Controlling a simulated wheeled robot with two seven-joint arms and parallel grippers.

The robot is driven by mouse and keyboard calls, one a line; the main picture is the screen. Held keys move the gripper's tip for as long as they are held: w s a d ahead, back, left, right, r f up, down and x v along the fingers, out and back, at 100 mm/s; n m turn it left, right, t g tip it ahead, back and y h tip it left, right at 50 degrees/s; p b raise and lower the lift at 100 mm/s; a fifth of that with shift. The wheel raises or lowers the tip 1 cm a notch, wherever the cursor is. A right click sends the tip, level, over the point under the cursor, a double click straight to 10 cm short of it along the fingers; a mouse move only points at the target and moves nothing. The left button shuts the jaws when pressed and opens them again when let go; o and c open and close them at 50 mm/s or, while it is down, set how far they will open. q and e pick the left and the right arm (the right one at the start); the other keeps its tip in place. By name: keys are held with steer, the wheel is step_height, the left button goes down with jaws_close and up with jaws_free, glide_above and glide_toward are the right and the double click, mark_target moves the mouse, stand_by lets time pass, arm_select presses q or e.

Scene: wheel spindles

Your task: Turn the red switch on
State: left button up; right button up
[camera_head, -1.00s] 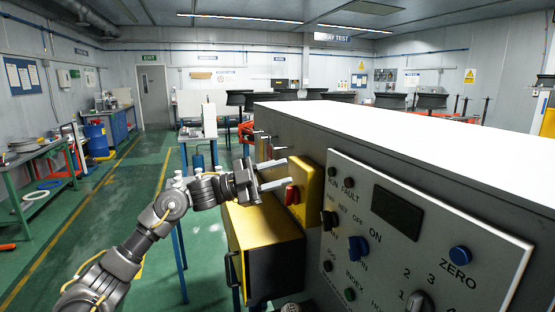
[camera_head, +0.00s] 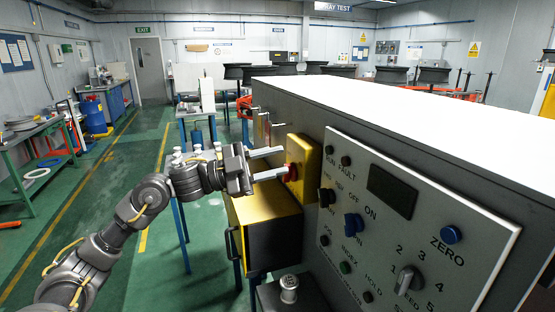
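The red switch (camera_head: 291,173) sits on a yellow switch box (camera_head: 309,158) on the left end of the grey machine. My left gripper (camera_head: 277,163) comes in from the left with its two pale fingers apart, one higher and one lower. The lower finger's tip reaches the red switch and partly overlaps it in view; I cannot tell if they touch. The upper finger points toward the yellow box above the switch. Nothing is seen held between the fingers. My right gripper is not in view.
A control panel (camera_head: 462,221) with a blue ZERO button (camera_head: 450,235), knobs and a dark display (camera_head: 391,190) is right of the switch box. A yellow and black box (camera_head: 268,229) juts out below the gripper. The green floor (camera_head: 120,215) at left is open.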

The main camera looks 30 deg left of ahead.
arm_select(q)
steer(key=w+a+f+n+t+y, duration=0.25)
steer(key=a+f+n+y, duration=0.25)
steer(key=a+f+n, duration=0.6)
steer(key=w+d+r+m+p, duration=0.1)
steer(key=w+d+p, duration=0.3)
steer(key=w, duration=0.5)
steer(key=shift+d+r, duration=0.5)
steer(key=shift+d, duration=0.65)
